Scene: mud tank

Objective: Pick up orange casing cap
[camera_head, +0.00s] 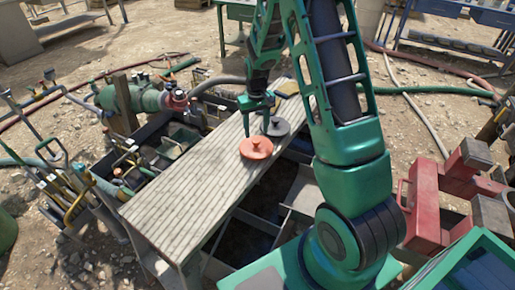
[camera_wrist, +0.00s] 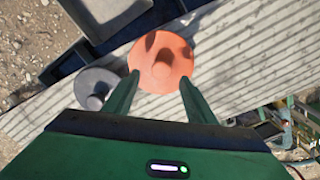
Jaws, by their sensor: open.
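The orange casing cap (camera_head: 257,147) is a round disc with a raised knob, lying on the wooden plank top (camera_head: 185,170). It also shows in the wrist view (camera_wrist: 160,66), just ahead of the fingertips. My gripper (camera_head: 258,128) is open and empty. It points down near the cap; in the wrist view its two fingers (camera_wrist: 161,82) reach toward the cap's near edge, one at each side. I cannot tell whether they touch it. A dark grey cap (camera_head: 276,127) of similar shape lies close behind the orange one, and left of my fingers in the wrist view (camera_wrist: 97,88).
Left of the plank top stand dark bins (camera_head: 165,145) with hoses and hand tools, and a green pump (camera_head: 135,97). Red metal blocks (camera_head: 450,190) stand at the right. The front part of the plank top is clear.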

